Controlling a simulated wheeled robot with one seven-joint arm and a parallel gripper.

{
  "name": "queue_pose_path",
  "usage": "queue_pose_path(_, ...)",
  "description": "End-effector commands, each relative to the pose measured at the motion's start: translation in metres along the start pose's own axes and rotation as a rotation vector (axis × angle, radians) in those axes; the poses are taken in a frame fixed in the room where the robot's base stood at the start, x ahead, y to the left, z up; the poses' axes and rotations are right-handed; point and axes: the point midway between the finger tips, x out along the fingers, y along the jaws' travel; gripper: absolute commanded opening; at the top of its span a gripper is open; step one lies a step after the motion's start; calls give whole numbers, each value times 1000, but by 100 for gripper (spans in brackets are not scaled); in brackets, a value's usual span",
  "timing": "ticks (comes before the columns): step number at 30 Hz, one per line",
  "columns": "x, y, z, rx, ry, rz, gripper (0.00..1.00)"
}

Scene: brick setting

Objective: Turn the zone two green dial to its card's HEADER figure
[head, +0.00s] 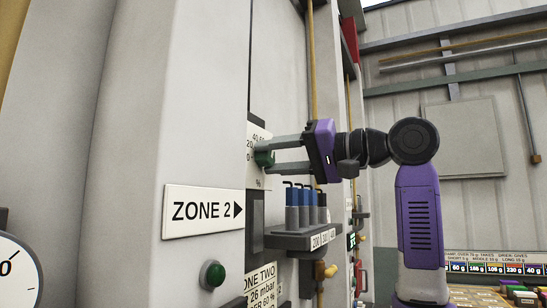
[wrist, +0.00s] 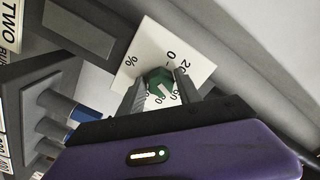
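The green dial (head: 264,158) sits on a white percent scale plate (head: 257,137) on the cabinet's side face, beyond the ZONE 2 sign (head: 203,211). In the wrist view the dial (wrist: 158,80) has a white mark on its side facing my gripper. My gripper (wrist: 160,88) has one finger on each side of the dial; I cannot tell whether they touch it. The fingers hide part of the scale; 0 and 20 show. The card (head: 262,284) below, partly cut off, reads "ONE TWO", "26 mbar" and "ER 60 %".
Below my gripper, a grey rack (head: 303,238) holds several blue-topped upright pieces with black hooked ends. A green button (head: 213,275) is on the cabinet's front face. A round gauge (head: 15,275) is at lower left. Several coloured packs (head: 520,292) lie at lower right.

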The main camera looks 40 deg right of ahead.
Motion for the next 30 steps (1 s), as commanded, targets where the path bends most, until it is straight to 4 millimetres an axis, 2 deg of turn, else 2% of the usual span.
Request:
queue_pose_path(1, 0, 0, 0, 0, 0, 0, 53)
queue_pose_path(2, 0, 0, 0, 0, 0, 0, 57)
queue_pose_path(11, 0, 0, 0, -1, 0, -1, 57)
queue_pose_path(14, -6, 0, 0, -2, 2, -1, 57)
queue_pose_path(24, -58, 1, 1, -2, 2, -1, 57)
queue_pose_path(30, -76, 1, 0, 0, 1, 0, 57)
